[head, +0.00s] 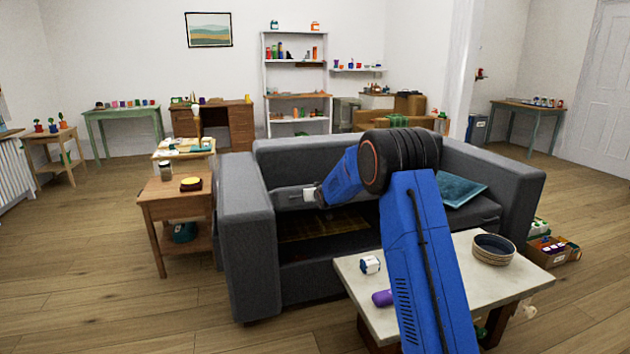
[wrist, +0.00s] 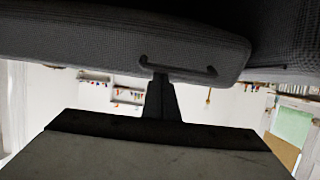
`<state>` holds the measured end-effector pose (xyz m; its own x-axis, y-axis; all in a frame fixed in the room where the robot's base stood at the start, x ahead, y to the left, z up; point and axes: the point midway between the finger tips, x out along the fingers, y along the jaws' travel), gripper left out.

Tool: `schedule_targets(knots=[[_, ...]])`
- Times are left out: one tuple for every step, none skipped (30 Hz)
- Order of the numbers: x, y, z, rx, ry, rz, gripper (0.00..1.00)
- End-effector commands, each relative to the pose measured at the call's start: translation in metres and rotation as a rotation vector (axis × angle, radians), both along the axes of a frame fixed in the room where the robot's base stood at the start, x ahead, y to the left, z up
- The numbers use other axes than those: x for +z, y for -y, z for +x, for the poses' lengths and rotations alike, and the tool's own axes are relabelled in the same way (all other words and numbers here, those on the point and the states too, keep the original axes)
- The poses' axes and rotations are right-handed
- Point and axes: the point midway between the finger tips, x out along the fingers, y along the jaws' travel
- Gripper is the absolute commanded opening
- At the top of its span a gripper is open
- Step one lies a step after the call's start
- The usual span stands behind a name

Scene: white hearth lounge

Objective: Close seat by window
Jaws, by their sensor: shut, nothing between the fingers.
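The dark grey sofa (head: 247,240) stands in the middle of the head view. Its left seat (head: 295,196) is raised, and a dark storage space (head: 320,226) shows open below it. My gripper (head: 309,195) is at the front edge of this raised seat, mostly hidden behind my blue arm. In the wrist view the grey seat (wrist: 90,40) spans the top, with a dark bar handle (wrist: 180,68) on its edge. My gripper (wrist: 161,76) is shut with nothing in it, its tip at the handle's left part. Whether it touches cannot be told.
A teal cushion (head: 460,190) lies on the right seat. A wooden side table (head: 165,207) stands left. Floor at front left is clear.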

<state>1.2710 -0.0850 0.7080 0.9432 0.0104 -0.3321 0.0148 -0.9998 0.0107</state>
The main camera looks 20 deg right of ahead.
Motion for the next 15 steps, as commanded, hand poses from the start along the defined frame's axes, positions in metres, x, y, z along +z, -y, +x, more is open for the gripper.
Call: schedule_targets(knots=[[-0.014, -0.003, -0.003, 0.010, 0.009, 0.005, 0.00], [-0.020, -0.004, -0.004, 0.015, 0.013, 0.007, 0.00], [-0.030, -0.005, -0.007, 0.019, 0.017, 0.011, 0.00], [-0.036, -0.006, -0.009, 0.020, 0.021, 0.013, 0.00], [-0.042, -0.006, -0.011, 0.022, 0.022, 0.013, 0.00], [-0.051, -0.006, -0.015, 0.022, 0.023, 0.013, 0.00], [-0.058, -0.006, -0.017, 0.022, 0.023, 0.014, 0.00], [-0.065, -0.006, -0.019, 0.022, 0.023, 0.013, 0.00], [-0.075, -0.005, -0.023, 0.022, 0.021, 0.013, 0.00], [-0.082, -0.005, -0.025, 0.021, 0.022, 0.013, 0.00], [-0.090, -0.005, -0.027, 0.021, 0.021, 0.013, 0.00], [-0.100, -0.005, -0.030, 0.021, 0.022, 0.013, 0.00], [-0.108, -0.005, -0.032, 0.020, 0.021, 0.013, 0.00], [-0.116, -0.004, -0.034, 0.020, 0.022, 0.014, 0.00], [-0.127, -0.004, -0.036, 0.020, 0.021, 0.014, 0.00]])
